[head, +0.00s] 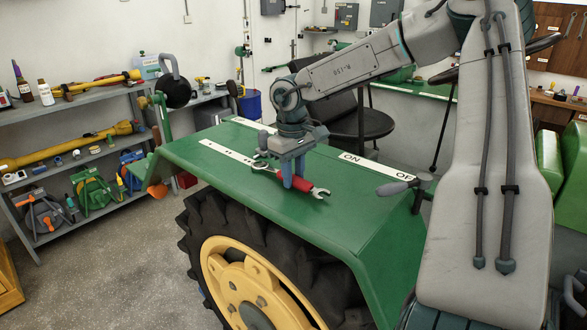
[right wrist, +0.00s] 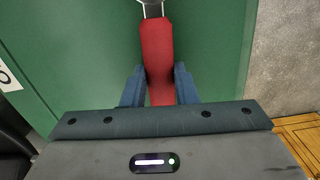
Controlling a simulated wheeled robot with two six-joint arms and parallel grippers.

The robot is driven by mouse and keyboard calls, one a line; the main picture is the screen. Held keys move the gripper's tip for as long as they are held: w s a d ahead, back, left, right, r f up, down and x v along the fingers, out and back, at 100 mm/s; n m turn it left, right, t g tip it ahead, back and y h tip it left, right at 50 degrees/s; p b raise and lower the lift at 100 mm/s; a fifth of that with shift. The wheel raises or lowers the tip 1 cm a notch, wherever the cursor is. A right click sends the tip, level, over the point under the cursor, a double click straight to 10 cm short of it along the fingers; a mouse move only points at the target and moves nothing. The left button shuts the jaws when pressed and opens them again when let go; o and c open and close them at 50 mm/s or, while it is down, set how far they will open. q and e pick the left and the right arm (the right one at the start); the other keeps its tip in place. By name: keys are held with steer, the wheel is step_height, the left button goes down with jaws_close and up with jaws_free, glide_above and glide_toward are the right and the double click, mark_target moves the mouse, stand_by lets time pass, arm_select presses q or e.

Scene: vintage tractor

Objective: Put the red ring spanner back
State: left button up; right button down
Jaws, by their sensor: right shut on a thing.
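The spanner with a red handle (head: 305,186) is at the top of the green tractor fender (head: 330,215), with a silver open-jawed end toward the right. Metal also shows at its other end, partly behind my gripper. My right gripper (head: 296,180) points down and is shut on the red handle. In the right wrist view the red handle (right wrist: 157,48) runs between the two blue fingers of the gripper (right wrist: 159,86). I cannot tell whether the spanner touches the fender or hangs just above it. My left gripper is not in view.
White strips (head: 227,152) with dark marks lie on the fender, one reading ON and OFF (head: 375,167). A grey-handled lever (head: 395,187) stands at its right edge. A black seat (head: 365,123) is behind. Shelves with tools (head: 75,110) stand at the left.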

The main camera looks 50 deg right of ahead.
steer(key=shift+s+a+f, duration=0.1)
steer(key=shift+a+f, duration=0.05)
steer(key=c, duration=1.1)
jaws_free()
steer(key=shift+c, duration=0.2)
steer(key=shift+r, duration=0.7)
steer(key=r+b, duration=0.2)
steer(key=r, duration=0.5)
steer(key=shift+w+r, duration=0.15)
steer(key=shift+w, duration=0.05)
step_height(320, 180, up, 4)
steer(key=shift+f+p, duration=0.1)
steer(key=shift+p, duration=0.85)
